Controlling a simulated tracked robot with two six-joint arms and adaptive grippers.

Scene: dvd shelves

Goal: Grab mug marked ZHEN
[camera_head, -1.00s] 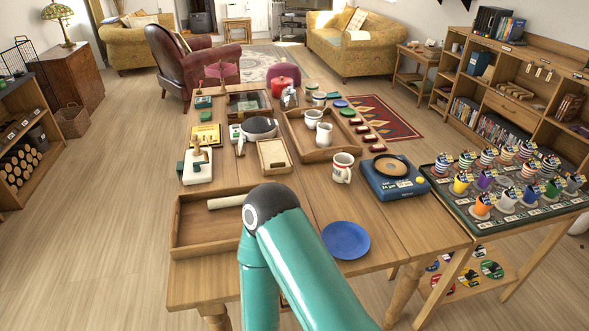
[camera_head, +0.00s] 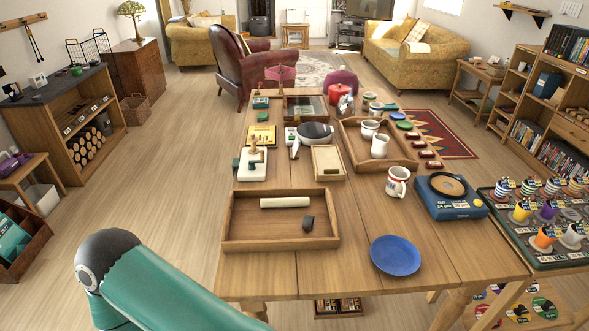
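A white mug with red markings (camera_head: 398,181) stands upright on the wooden table, left of a blue turntable-like device. Its lettering is too small to read. Several striped and coloured cups with small tags, among them a yellow one (camera_head: 521,212) and an orange one (camera_head: 543,238), stand on a dark display stand (camera_head: 566,258) at the right edge. I cannot read ZHEN on any of them. More white cups, including a tall one (camera_head: 380,146), stand in a wooden tray (camera_head: 402,162). Neither of my grippers is in view; only a teal arm link of mine shows at lower left.
The table (camera_head: 330,272) carries a front tray (camera_head: 233,240) with a pale roll and a dark block, a blue plate (camera_head: 395,256) and the blue device (camera_head: 452,207). Shelves (camera_head: 70,105) stand at left, bookshelves (camera_head: 528,135) at right.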

